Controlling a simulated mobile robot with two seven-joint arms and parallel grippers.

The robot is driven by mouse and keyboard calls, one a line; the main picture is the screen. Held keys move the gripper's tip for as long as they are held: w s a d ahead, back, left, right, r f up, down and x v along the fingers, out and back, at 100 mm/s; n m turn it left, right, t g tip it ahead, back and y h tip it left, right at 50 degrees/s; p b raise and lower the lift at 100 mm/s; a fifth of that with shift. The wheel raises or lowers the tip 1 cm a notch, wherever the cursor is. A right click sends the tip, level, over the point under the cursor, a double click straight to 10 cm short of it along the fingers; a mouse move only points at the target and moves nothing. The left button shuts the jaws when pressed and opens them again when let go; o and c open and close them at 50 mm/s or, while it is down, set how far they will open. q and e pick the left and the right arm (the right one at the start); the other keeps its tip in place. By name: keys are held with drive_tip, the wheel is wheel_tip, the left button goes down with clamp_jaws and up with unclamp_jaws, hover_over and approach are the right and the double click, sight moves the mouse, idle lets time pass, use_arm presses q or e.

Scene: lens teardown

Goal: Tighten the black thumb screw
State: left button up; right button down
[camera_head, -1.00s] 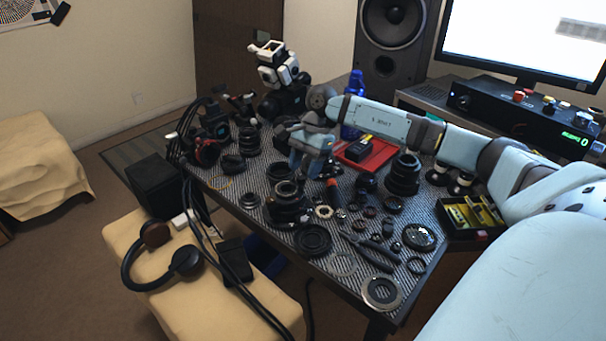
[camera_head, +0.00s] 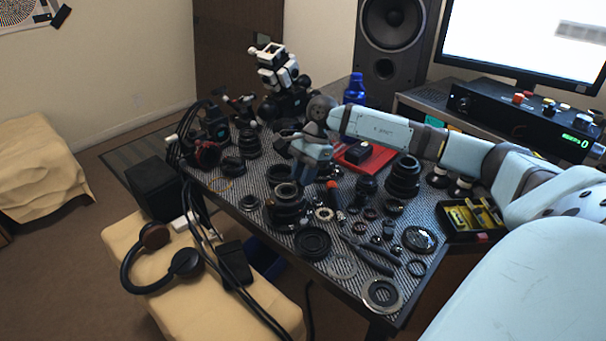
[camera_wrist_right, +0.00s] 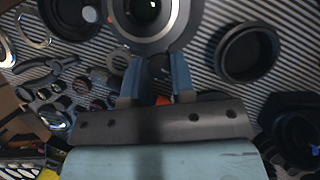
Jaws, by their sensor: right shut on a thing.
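A dark lens (camera_head: 287,208) stands on the striped mat (camera_head: 265,226) near the table's front. In the right wrist view its pale ring and round glass (camera_wrist_right: 148,12) fill the top middle. My right gripper (camera_head: 306,182) is low beside the lens, on its right and far side. In the right wrist view the two blue fingers (camera_wrist_right: 157,78) are closed around a small dark piece at the lens's edge, which looks like the black thumb screw (camera_wrist_right: 158,68). The fingers hide most of it, so its seating cannot be told. My left gripper is not in view.
Several loose rings, lens parts and tools crowd the mat to the right of the lens. A tall lens (camera_head: 403,177), a red tray (camera_head: 378,168) and a yellow-filled box (camera_head: 470,217) stand farther right. Headphones (camera_head: 160,263) lie on the stool in front.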

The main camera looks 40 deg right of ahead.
drive_tip(key=m+t, duration=0.1)
drive_tip(key=m, duration=0.2)
drive_tip(key=shift+s, duration=0.1)
drive_tip(key=c, duration=0.9)
unclamp_jaws()
drive_tip(key=shift+c, duration=0.2)
drive_tip(key=p+v, duration=0.2)
drive_tip(key=v, duration=1.2)
drive_tip(key=shift+s, duration=0.15)
